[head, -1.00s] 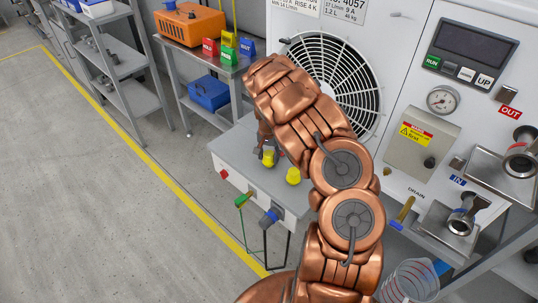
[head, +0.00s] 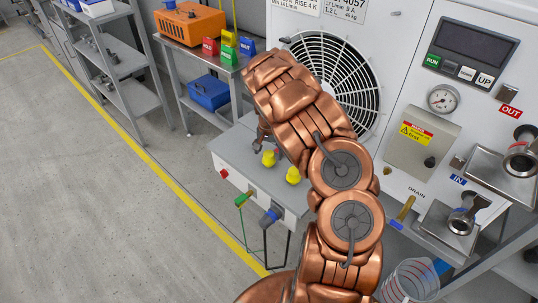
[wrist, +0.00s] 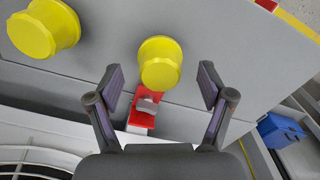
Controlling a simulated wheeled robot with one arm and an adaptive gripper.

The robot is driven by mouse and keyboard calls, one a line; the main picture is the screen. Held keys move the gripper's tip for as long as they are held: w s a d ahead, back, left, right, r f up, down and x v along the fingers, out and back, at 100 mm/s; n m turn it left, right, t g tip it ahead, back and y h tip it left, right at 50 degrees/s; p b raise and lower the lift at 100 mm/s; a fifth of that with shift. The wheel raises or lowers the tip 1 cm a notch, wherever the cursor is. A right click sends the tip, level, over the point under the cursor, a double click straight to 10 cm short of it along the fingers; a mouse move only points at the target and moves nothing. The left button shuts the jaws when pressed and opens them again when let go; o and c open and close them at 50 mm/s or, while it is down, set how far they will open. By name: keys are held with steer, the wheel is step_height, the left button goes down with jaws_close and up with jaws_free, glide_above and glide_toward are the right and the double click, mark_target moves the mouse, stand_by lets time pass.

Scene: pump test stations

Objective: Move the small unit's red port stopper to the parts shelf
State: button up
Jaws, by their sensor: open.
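The small unit (head: 232,150) is a grey-topped box beside the big white machine, with two yellow knobs on top. A small red piece (head: 224,174), which looks like the port stopper, sits at the left of its front face. My gripper (wrist: 160,82) is open and empty above the unit's top. One yellow knob (wrist: 160,63) shows just beyond and between its fingertips. A red block with a grey lever (wrist: 144,110) shows between the fingers, lower in the wrist view. In the head view my gripper (head: 264,140) is partly hidden by my arm.
A grey shelf rack (head: 120,56) with parts stands at the back left. A steel table (head: 190,60) holds an orange case (head: 190,24) and coloured blocks; a blue bin (head: 209,93) is below. Green (head: 242,199) and blue (head: 270,217) plugs stick out from the unit's front. Floor left is clear.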

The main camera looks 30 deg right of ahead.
step_height(320, 180, up, 10)
stand_by(0.4)
steer(key=shift+r, duration=0.2)
steer(key=s+a+r+n+p, duration=0.3)
steer(key=s+a+r, duration=0.8)
steer(key=s+r, duration=0.4)
steer(key=s+a+r+n+p, duration=0.1)
steer(key=s+a+n, duration=0.1)
steer(key=s+a, duration=0.2)
steer(key=s+a+r+n+g+p, duration=0.1)
steer(key=s+a+r+n, duration=0.1)
steer(key=s, duration=0.9)
steer(key=s+a+r+n+p, duration=0.1)
steer(key=s+a+r+n, duration=0.1)
steer(key=s+a, duration=0.5)
steer(key=shift+s+n+g, duration=0.4)
steer(key=shift+s+n, duration=0.05)
steer(key=shift+n, duration=0.45)
